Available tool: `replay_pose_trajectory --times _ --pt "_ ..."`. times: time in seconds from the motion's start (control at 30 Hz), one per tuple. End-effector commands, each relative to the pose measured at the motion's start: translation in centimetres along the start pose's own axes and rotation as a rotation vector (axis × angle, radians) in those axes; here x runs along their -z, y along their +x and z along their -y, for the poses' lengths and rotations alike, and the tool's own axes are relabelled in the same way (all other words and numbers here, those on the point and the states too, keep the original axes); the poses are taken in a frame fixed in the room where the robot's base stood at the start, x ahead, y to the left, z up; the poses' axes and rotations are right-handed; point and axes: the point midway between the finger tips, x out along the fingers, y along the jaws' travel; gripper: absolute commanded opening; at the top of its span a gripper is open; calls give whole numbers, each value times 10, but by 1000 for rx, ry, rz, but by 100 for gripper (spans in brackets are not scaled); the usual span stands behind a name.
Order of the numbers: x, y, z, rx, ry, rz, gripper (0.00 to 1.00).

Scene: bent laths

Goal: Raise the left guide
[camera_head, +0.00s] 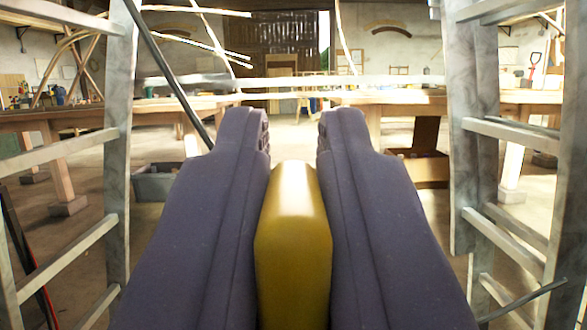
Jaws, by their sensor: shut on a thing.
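My gripper (293,135) reaches forward in the middle of the view, its two dark purple-grey fingers on either side of a smooth yellow block (293,235). The block fills the space between the fingers, and its rounded far end stops short of the fingertips. Its near end is cut off by the bottom edge. A gap shows between the tips. A pale, nearly level lath (300,83) crosses the view beyond the fingertips. I cannot tell which thing is the left guide.
Grey ladder-like frames stand close on the left (118,150) and right (470,130). A dark rod (165,70) slants down at left. Wooden workbenches (400,97) stand behind. A grey crate (158,182) and a brown box (425,165) are low down. Bent laths (60,50) show upper left.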

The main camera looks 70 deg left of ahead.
Motion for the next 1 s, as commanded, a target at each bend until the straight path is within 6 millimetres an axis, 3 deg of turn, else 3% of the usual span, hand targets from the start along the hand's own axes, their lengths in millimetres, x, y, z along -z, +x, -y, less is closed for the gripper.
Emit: replay_pose_trajectory --times 0.63,0.67,0.73,1.0 --pt "0 -2 0 18 -43 4 0" --pt "0 -2 0 18 -43 4 22" --pt "0 -2 0 18 -43 3 36" --pt "0 -2 -1 18 -43 1 36"
